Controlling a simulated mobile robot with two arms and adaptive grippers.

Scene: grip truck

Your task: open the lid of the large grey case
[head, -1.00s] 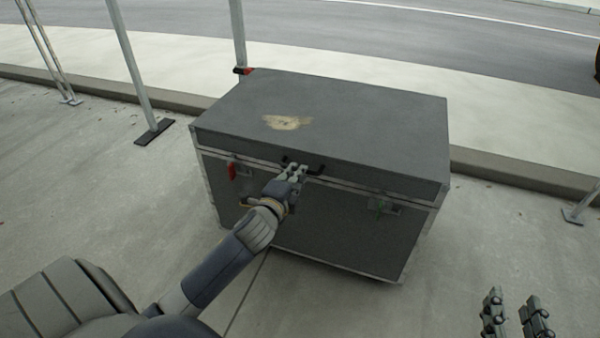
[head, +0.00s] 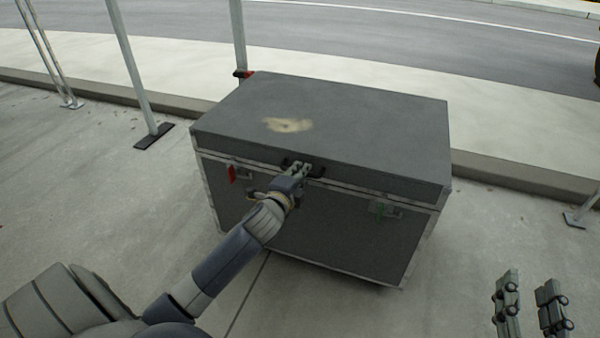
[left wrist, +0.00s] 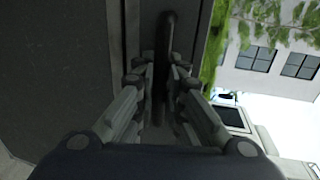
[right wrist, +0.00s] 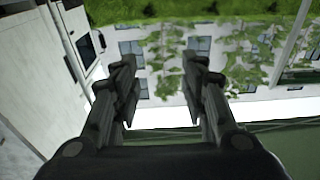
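The large grey case (head: 345,240) stands on the pavement in the middle of the head view. Its lid (head: 350,115) is down and has a pale worn patch on top. A dark handle (head: 317,171) sits at the middle of the lid's front edge. My left gripper (head: 301,168) is at this handle and hides part of it. In the left wrist view the dark handle bar (left wrist: 165,45) runs between the fingers, which are drawn in close on both sides of it. My right gripper (head: 529,285) is open and empty, low at the right, apart from the case; its fingers also show in the right wrist view (right wrist: 160,70).
Metal posts (head: 133,75) stand behind at the left, and a post foot (head: 574,219) is at the right. A kerb (head: 520,176) runs behind the case. Pavement in front is clear.

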